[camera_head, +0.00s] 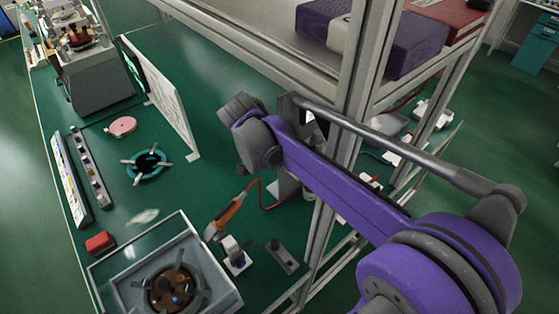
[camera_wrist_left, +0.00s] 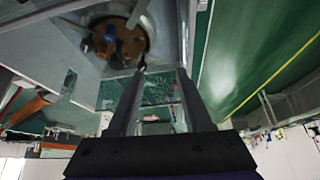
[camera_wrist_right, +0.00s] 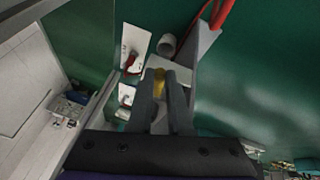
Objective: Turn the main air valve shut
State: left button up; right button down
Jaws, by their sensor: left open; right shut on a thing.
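In the right wrist view, my right gripper (camera_wrist_right: 160,84) is shut on a small yellow piece (camera_wrist_right: 159,76), which looks like the handle of the main air valve. The piece sits in front of a pale grey block beside a grey bracket (camera_wrist_right: 203,42). The fingers hide much of it, so its turn angle cannot be told. In the head view, my purple right arm reaches in from the right and covers the valve. My left gripper (camera_wrist_left: 160,82) is open and empty in the left wrist view, near a grey machine tray with a brown round plate (camera_wrist_left: 122,42).
A metal frame post (camera_head: 352,90) stands by my right arm. On the green bench are an orange-handled tool (camera_head: 230,212), a grey lapping tray (camera_head: 105,275), a teal ring (camera_head: 133,168) and an upright white panel (camera_head: 172,105).

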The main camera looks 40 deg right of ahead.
jog(key=shift+s+d+n+t, duration=0.3)
jog(key=shift+s+n+t, duration=0.2)
jog(key=shift+n, duration=0.55)
jog(key=shift+s+d+n+t, duration=0.35)
jog(key=shift+s+n, duration=0.2)
jog(key=shift+n, duration=0.55)
jog(key=shift+s+d+n+t, duration=0.25)
jog(key=shift+s+n+t, duration=0.25)
jog(key=shift+n, duration=0.55)
jog(key=shift+s, duration=0.1)
jog(key=c, duration=0.8)
grip_release()
jog(key=shift+c, duration=0.2)
jog(key=v, duration=1)
jog(key=shift+r, duration=0.45)
